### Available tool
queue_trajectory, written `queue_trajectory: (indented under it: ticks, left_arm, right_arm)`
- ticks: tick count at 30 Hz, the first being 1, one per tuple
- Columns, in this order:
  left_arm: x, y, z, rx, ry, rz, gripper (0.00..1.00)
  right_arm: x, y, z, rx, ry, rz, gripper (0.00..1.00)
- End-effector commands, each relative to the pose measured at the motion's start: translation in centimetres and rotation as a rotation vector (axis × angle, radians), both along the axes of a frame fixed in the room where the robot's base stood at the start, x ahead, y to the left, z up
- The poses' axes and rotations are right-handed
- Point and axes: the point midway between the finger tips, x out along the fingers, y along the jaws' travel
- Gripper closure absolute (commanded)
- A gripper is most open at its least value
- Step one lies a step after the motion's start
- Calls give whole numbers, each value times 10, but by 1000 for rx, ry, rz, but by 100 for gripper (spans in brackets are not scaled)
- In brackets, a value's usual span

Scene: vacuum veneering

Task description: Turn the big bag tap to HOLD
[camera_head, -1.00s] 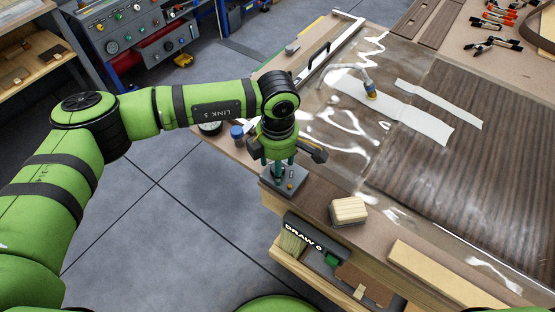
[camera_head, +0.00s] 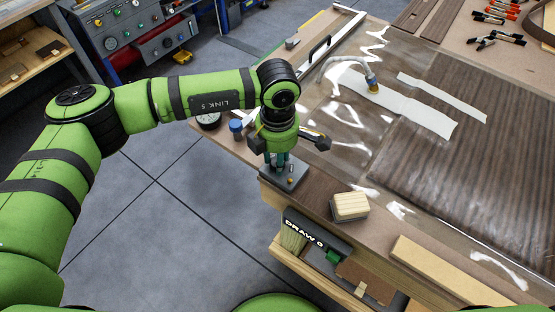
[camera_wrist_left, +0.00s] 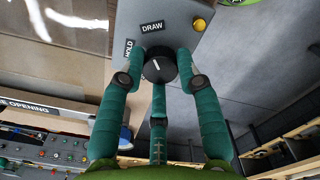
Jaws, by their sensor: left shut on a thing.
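The big bag tap is a round black knob (camera_wrist_left: 158,66) with a white pointer line, on a grey plate (camera_wrist_left: 190,45) in the left wrist view. The plate carries a DRAW label (camera_wrist_left: 152,27) and a HOLD label (camera_wrist_left: 129,50). The pointer line lies roughly toward DRAW. My left gripper (camera_wrist_left: 160,78) has its three teal fingers shut around the knob. In the head view this gripper (camera_head: 280,160) points down onto the grey plate (camera_head: 290,178) at the bench corner, and it hides the knob. My right gripper is not in view.
A sanding block (camera_head: 350,207) and a blue-capped jar (camera_head: 236,128) are near the plate.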

Motion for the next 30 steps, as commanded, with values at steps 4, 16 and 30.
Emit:
queue_trajectory:
  ticks: [4,16,30]
  left_arm:
    - [0,0,-7,0,0,119,98]
    - [0,0,-7,0,0,495,98]
    - [-1,0,-4,2,3,820,98]
  right_arm:
    - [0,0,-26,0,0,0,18]
    - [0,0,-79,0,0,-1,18]
    - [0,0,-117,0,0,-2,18]
